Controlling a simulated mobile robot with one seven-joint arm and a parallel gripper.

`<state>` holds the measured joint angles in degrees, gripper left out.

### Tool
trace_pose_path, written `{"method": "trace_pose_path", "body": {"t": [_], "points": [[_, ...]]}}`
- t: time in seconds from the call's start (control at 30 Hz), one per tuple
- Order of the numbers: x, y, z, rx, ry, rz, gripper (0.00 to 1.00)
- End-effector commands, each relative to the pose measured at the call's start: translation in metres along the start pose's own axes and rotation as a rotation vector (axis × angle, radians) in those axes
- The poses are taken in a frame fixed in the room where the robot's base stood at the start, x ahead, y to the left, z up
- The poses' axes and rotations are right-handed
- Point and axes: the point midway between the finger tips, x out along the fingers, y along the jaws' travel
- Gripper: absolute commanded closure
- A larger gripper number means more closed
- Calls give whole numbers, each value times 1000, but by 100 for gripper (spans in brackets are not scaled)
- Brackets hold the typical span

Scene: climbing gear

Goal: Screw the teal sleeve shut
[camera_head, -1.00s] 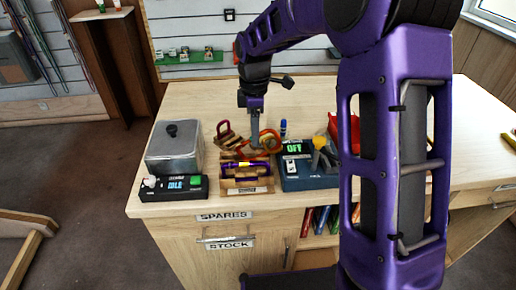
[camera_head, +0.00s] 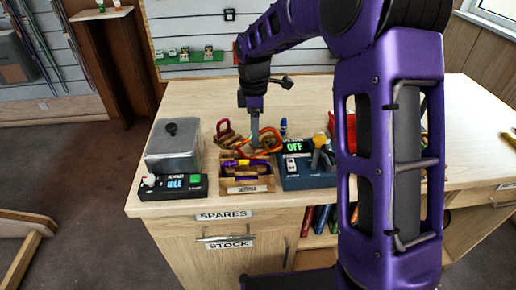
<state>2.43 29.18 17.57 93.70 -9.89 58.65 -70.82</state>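I cannot make out a teal sleeve on any carabiner; the parts are small and partly hidden. An orange carabiner (camera_head: 270,136) lies at the back of the wooden tray area, right beside my gripper tip. A purple carabiner with a yellow part (camera_head: 240,163) lies in the labelled wooden tray (camera_head: 250,188). A dark red carabiner (camera_head: 224,127) stands on a wooden piece behind the tray, to the left. My gripper (camera_head: 255,143) points straight down at the orange carabiner. Its fingers look like one thin grey strip, so their opening and any contact are unclear.
A blue device reading OFF (camera_head: 305,178) is right of the tray, with a blue bottle (camera_head: 283,128) behind. My arm hides the right side. The back of the bench (camera_head: 200,105) is clear.

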Motion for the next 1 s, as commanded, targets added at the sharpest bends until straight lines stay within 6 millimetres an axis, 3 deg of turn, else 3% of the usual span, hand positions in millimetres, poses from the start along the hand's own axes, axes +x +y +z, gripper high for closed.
{"method": "trace_pose_path", "body": {"t": [0.43,1.0], "points": [[16,0,0,0,0,1,45],[17,-9,0,0,0,1,45]]}}
